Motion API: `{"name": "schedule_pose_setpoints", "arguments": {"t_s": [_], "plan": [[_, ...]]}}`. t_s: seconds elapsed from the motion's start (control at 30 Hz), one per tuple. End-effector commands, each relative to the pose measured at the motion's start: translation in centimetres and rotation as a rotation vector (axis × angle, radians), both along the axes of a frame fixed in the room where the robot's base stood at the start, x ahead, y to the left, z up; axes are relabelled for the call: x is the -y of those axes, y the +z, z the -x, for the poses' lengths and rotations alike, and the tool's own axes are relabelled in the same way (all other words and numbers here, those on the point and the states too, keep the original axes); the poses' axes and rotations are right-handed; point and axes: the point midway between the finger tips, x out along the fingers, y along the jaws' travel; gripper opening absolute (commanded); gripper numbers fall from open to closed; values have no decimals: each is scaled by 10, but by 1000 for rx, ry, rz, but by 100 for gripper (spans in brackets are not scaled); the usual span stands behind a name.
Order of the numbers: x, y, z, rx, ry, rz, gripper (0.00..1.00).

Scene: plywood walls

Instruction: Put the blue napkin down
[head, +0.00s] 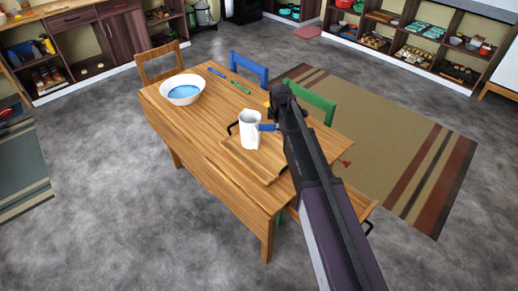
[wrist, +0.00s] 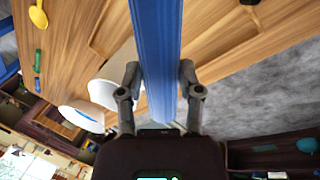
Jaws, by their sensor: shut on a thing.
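The blue napkin (wrist: 158,40) is a long blue strip between the two fingers of my gripper (wrist: 159,78) in the wrist view. My gripper is shut on it. In the head view a small blue piece of the napkin (head: 267,127) shows beside the white pitcher, above the table (head: 215,140). My arm hides most of the gripper there. I cannot tell whether the napkin touches anything below it.
A white pitcher (head: 250,132) stands on a wooden tray (head: 240,160) with dark handles. A white bowl (head: 170,98), blue inside, and a green item (head: 241,88) are farther left. A yellow spoon (wrist: 38,14) shows in the wrist view. Chairs surround the table; its front left is clear.

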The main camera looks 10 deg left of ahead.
Motion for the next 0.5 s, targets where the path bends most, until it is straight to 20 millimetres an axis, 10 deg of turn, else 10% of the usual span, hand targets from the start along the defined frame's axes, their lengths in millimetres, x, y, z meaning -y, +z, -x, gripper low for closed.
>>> {"name": "schedule_pose_setpoints", "arguments": {"t_s": [0.5], "plan": [[-11, -9, 3, 0, 13, 0, 7]]}}
